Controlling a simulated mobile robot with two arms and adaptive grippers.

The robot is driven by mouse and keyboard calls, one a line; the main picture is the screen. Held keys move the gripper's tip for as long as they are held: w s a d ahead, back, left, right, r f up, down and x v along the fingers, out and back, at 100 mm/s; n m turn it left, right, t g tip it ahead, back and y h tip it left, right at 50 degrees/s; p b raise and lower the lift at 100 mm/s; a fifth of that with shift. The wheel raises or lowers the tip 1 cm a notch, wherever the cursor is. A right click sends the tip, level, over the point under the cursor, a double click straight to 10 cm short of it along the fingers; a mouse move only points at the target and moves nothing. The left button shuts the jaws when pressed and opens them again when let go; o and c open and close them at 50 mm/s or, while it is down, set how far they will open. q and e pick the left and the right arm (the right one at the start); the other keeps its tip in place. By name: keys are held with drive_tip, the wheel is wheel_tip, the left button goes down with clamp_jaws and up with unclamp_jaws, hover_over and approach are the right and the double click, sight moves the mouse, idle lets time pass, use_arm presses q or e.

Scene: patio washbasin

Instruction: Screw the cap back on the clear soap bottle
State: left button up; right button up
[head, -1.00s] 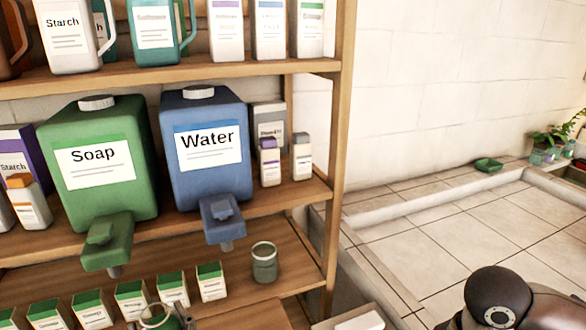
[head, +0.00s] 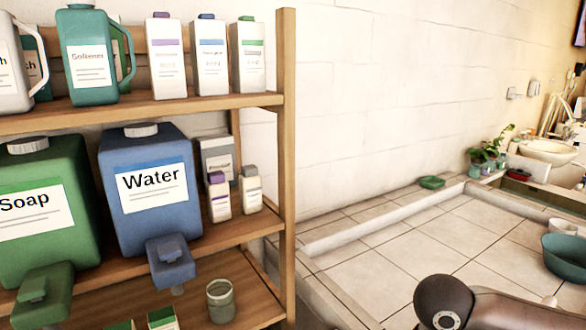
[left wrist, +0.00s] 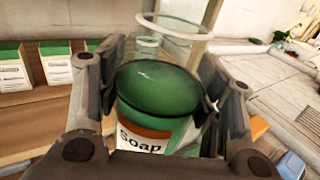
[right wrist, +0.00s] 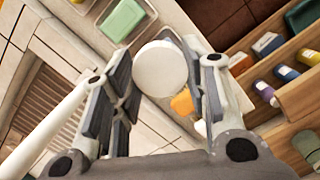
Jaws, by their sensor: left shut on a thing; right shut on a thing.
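The clear soap bottle (left wrist: 155,120) holds green liquid and has a "Soap" label. In the left wrist view my left gripper (left wrist: 160,95) is shut around it, and its clear, open rim (left wrist: 175,22) shows at the top. A round white cap (right wrist: 160,68) sits between the fingers of my right gripper (right wrist: 163,85), which is shut on it. The cap is apart from the bottle. Neither gripper nor the bottle shows in the head view, only part of my right arm at the lower right.
A wooden shelf (head: 287,150) at the left bears a green Soap container (head: 40,180), a blue Water container (head: 150,210) and several smaller packages. An open clear jar (head: 220,302) stands on its lower board. A teal basin (head: 566,258) is at the far right. The tiled floor between is mostly clear.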

idle(0.5)
use_arm(q)
drive_tip(key=w+d+m+g+h, duration=0.2)
drive_tip(key=w+d+m+h, duration=0.1)
drive_tip(key=d, duration=0.4)
drive_tip(key=w+d+r+m+g+h, duration=0.1)
drive_tip(key=w+d+m+g+h, duration=0.1)
drive_tip(key=d+m+h, duration=0.3)
drive_tip(key=shift+w+d+h, duration=0.55)
drive_tip(key=shift+d+h, duration=0.45)
drive_tip(key=shift+h, duration=0.8)
use_arm(e)
drive_tip(key=w+a+r+m, duration=0.3)
drive_tip(key=a+r+m, duration=0.5)
drive_tip(key=a, duration=0.4)
drive_tip(key=w+a+r+m+t+y, duration=0.1)
drive_tip(key=w+a+r+m, duration=0.2)
drive_tip(key=a+r+m, duration=0.5)
drive_tip(key=a+m, duration=0.2)
drive_tip(key=a, duration=0.2)
drive_tip(key=shift+r, duration=0.25)
drive_tip(key=shift+f, duration=2.05)
